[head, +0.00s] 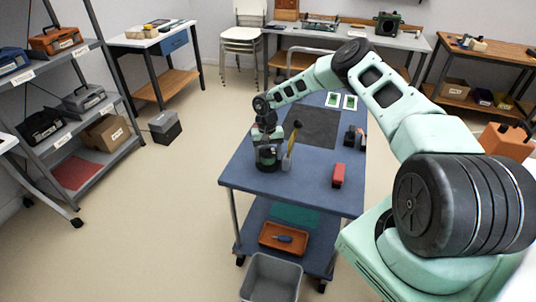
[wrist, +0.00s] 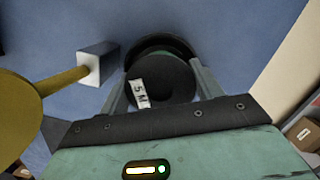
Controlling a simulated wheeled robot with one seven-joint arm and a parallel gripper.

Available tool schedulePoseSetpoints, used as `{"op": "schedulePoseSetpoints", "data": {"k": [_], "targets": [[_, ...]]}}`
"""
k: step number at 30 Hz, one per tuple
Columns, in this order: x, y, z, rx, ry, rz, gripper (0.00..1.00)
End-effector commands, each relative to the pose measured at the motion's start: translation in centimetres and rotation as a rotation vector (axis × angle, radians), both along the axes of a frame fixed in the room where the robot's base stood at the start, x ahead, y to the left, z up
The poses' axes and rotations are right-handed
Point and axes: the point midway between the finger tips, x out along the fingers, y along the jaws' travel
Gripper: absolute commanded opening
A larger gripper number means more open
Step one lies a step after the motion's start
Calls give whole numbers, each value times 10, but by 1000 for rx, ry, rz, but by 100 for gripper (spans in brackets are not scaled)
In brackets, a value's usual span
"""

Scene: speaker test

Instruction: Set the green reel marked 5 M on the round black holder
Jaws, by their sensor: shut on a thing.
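My gripper (wrist: 160,88) is shut on a dark round reel, the 5 M reel (wrist: 172,78), with a finger on each side of it. A white label reading 5 M shows on its dark face, and green shows behind that face. A black curved rim (wrist: 150,46) lies just beyond the reel; I cannot tell whether it is the round black holder or part of the reel. In the head view my gripper (head: 267,138) points down near the left edge of the blue table (head: 240,178). The reel's underside and any contact below are hidden.
A yellow disc on a stem with a pale block (wrist: 97,64) stands close to the left of my gripper in the wrist view. A red block (head: 338,175), a dark mat (head: 313,127) and small dark items (head: 352,138) are on the table. The table's front middle is clear.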

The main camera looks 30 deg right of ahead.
Motion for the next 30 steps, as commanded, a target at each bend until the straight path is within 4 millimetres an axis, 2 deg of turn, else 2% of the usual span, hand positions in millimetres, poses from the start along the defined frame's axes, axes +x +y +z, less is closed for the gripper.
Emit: {"op": "schedulePoseSetpoints", "data": {"k": [8,30], "targets": [[0,0,-1,0,0,0,39],[0,0,14,0,0,-1,39]]}}
